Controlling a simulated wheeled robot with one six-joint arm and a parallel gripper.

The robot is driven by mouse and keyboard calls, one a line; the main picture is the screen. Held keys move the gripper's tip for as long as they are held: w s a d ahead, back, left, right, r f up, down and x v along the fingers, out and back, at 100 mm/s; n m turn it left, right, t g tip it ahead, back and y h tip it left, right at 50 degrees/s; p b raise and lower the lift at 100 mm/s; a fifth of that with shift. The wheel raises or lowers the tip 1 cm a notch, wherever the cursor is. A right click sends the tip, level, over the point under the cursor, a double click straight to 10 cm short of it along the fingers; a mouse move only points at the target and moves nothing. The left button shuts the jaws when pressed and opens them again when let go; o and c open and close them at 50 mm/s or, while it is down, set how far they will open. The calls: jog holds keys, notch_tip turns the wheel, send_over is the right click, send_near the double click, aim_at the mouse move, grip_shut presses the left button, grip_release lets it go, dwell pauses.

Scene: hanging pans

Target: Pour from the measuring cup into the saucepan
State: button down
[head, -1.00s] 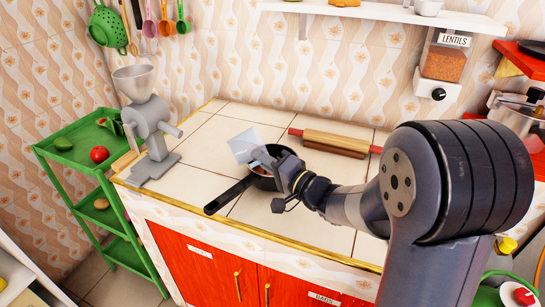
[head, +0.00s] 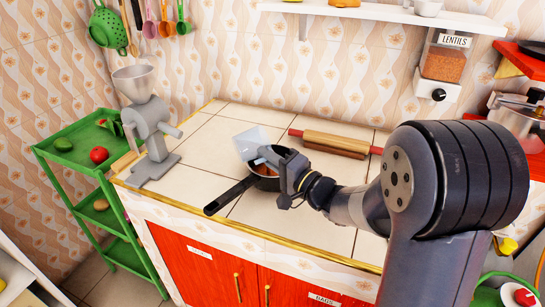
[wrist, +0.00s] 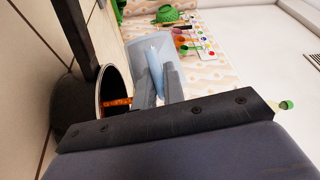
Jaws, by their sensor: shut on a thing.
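The clear measuring cup (head: 250,139) is tilted over the dark saucepan (head: 264,184) on the tiled counter. My gripper (head: 272,156) is shut on the cup, just above the pan's rim. In the wrist view, the gripper fingers (wrist: 160,86) close on the pale blue handle of the see-through cup (wrist: 138,56). The saucepan (wrist: 68,106) is beside them at left, and something orange-brown shows at its mouth. The pan's long black handle points to the lower left in the head view. The gripper partly hides the pan's inside, so I cannot tell how much is in the cup.
A rolling pin (head: 335,143) lies behind and right of the pan. A grey grinder (head: 152,130) stands at the counter's left end. A lentils dispenser (head: 446,60) hangs on the wall at right. Bare tiles (head: 205,150) lie between grinder and pan.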

jog(key=shift+w+d+r+m+t+p, duration=0.15)
jog(key=shift+d+m+t+p, duration=0.15)
jog(key=shift+m, duration=0.65)
jog(key=shift+w+d+r+m+t+p, duration=0.2)
jog(key=shift+m+t, duration=0.25)
jog(key=shift+m, duration=0.45)
jog(key=shift+w+d+r+m+t+p, duration=0.1)
jog(key=shift+d+m+t+p, duration=0.2)
jog(key=shift+m, duration=0.65)
dwell(0.8)
jog(key=shift+d+m+t, duration=0.15)
jog(key=shift+m+t, duration=0.2)
jog(key=shift+m, duration=0.35)
